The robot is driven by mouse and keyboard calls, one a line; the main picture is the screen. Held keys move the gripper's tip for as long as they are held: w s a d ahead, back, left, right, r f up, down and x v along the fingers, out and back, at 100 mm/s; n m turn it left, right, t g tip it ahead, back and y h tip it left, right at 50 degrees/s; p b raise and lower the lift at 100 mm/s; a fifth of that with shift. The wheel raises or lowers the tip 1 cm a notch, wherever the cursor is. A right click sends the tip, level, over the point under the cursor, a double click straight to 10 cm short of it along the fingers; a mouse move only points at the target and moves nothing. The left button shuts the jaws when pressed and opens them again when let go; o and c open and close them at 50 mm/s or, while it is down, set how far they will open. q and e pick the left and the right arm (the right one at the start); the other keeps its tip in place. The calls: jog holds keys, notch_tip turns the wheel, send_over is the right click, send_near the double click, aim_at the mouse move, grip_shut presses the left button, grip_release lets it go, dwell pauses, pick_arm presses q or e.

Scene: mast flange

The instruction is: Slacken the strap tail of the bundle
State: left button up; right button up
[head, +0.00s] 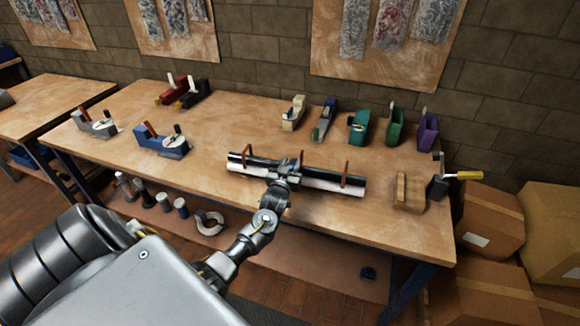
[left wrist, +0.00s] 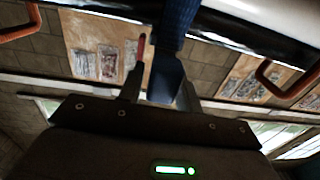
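The bundle (head: 335,182) of dark and pale tubes lies across the front half of the workbench, with an orange-red hoop near each end. In the left wrist view its tubes (left wrist: 250,18) cross the top. A blue strap tail (left wrist: 167,78) hangs from the bundle there, between the fingers of my left gripper (left wrist: 162,82). The fingers lean in close on both sides of the tail and seem shut on it. In the head view my left gripper (head: 286,170) is at the bundle's middle and hides the strap. My right gripper is not in view.
On the workbench (head: 215,120), blue (head: 166,143) and grey (head: 95,124) tools stand left and several coloured tools along the back. A wooden block (head: 408,192) and vise stand right of the bundle. Cardboard boxes (head: 488,222) are at right. A lower shelf holds cylinders and a ring (head: 209,223).

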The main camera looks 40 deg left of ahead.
pick_arm(q)
jog(key=shift+o, duration=0.9)
jog(key=shift+s+d+f, duration=0.1)
jog(key=shift+s, duration=0.1)
jog(key=b+v, duration=0.2)
jog(key=v, duration=0.8)
jog(key=shift+s, duration=0.2)
jog(key=shift+c, duration=0.3)
